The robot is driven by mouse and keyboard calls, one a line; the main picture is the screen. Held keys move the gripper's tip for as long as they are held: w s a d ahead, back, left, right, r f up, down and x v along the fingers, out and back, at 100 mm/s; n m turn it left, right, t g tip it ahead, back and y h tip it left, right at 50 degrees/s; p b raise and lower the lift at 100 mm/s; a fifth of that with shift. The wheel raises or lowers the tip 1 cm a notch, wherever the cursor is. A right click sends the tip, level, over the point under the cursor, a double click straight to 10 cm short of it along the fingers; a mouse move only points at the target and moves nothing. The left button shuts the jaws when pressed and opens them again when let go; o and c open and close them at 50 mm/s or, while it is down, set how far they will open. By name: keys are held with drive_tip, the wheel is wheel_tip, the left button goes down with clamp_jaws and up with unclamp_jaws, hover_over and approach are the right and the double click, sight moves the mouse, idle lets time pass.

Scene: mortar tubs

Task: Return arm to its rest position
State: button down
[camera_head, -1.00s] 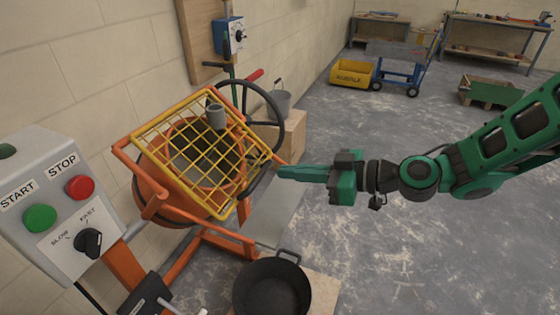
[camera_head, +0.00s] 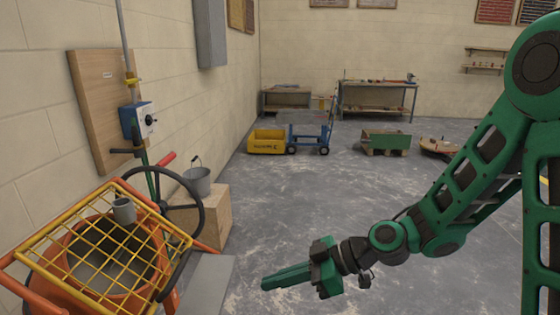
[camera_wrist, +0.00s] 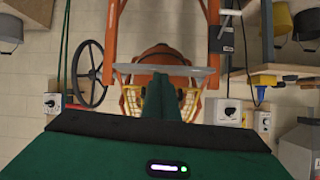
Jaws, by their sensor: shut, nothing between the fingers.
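My green gripper (camera_head: 264,284) is in the lower middle of the head view, held out in the air over the grey floor. Its fingers are shut together with nothing between them, pointing left toward the mixer. In the wrist view the shut fingers (camera_wrist: 162,98) point at the mixer (camera_wrist: 160,57). The orange mixer (camera_head: 62,255) stands at lower left with a yellow grid (camera_head: 95,245) over its mouth. My gripper is apart from the mixer, to its right. My arm reaches in from the right edge of the head view.
A grey cup (camera_head: 123,211) sits on the grid. A black handwheel (camera_head: 197,205) is beside it. A grey bucket (camera_head: 197,182) stands on a wooden box (camera_head: 214,213). A yellow tub (camera_head: 267,141), blue cart (camera_head: 308,141) and green crate (camera_head: 387,142) stand far back. The middle floor is clear.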

drive_tip(key=s+d+f+m+t+h, duration=0.15)
drive_tip(key=d+m+h, duration=0.35)
drive_tip(key=d, duration=0.9)
drive_tip(key=s+d+m+g+h, duration=0.15)
drive_tip(key=d+m+h, duration=0.3)
drive_tip(key=d, duration=0.95)
drive_tip(key=s+d+r+m+g+h, duration=0.1)
drive_tip(key=s+d+r+m, duration=0.5)
drive_tip(key=s+d+m, duration=0.7)
drive_tip(key=shift+s+d+h, duration=0.75)
drive_tip(key=shift+s+d, duration=0.05)
drive_tip(key=shift+s, duration=0.25)
drive_tip(key=shift+a, duration=0.1)
